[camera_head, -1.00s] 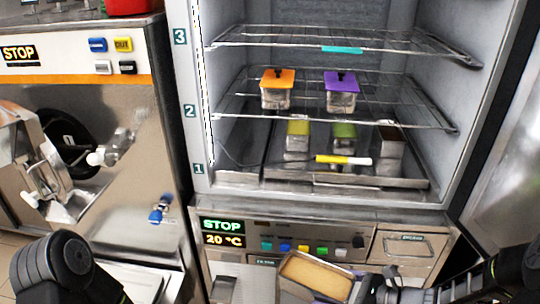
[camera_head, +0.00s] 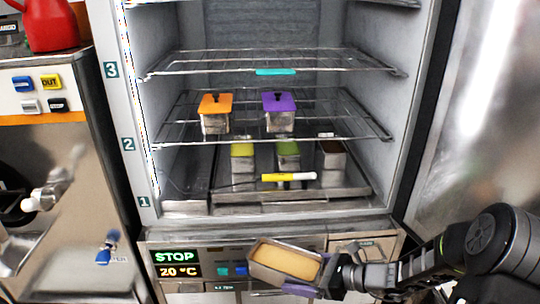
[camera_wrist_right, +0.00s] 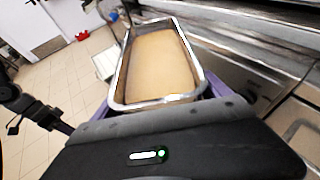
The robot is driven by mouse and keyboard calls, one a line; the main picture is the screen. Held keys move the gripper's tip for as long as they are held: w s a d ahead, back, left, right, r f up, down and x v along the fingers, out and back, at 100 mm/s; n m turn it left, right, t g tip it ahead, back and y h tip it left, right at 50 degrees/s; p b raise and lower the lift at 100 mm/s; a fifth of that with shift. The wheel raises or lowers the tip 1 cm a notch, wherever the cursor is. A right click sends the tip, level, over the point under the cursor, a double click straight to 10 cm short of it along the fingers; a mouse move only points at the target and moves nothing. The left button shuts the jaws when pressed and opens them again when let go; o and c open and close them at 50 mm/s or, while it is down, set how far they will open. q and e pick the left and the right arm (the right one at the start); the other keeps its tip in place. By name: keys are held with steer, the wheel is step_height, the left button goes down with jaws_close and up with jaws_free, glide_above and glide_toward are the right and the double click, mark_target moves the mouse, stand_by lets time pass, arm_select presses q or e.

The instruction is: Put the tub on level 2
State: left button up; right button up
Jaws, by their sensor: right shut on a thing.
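The tub (camera_head: 284,260) is a rectangular metal pan filled with tan-yellow content. My right gripper (camera_head: 322,278) is shut on it and holds it in front of the freezer's control panel, below the open cabinet. In the right wrist view the tub (camera_wrist_right: 158,66) sits just beyond the gripper (camera_wrist_right: 165,110), roughly upright. Level 2 (camera_head: 345,137) is a wire shelf beside the label 2. It carries an orange-lidded tub (camera_head: 215,115) at left and a purple-lidded tub (camera_head: 280,115) at the middle; its right part is bare. My left gripper is not in view.
Level 3 (camera_head: 330,66) is an empty wire shelf above. Level 1 (camera_head: 225,205) holds yellow, green and dark-topped containers, with a yellow-white marker (camera_head: 288,177) in front of them. The open door (camera_head: 470,110) stands at the right; a machine (camera_head: 60,160) stands at the left.

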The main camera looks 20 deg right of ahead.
steer(key=d+r+m+t+h+p, duration=0.1)
steer(key=d+r+m+h, duration=0.1)
steer(key=d+r, duration=0.4)
steer(key=w+d+r+m+t+h+p, duration=0.1)
steer(key=d+r, duration=0.5)
steer(key=r, duration=0.7)
steer(key=d+r+m+t+h+p, duration=0.1)
steer(key=d+r+m+h, duration=0.3)
steer(key=r, duration=0.6)
steer(key=shift+w+d+t+h+p, duration=0.35)
steer(key=shift+d+t+h+p, duration=0.05)
steer(key=shift+d, duration=0.65)
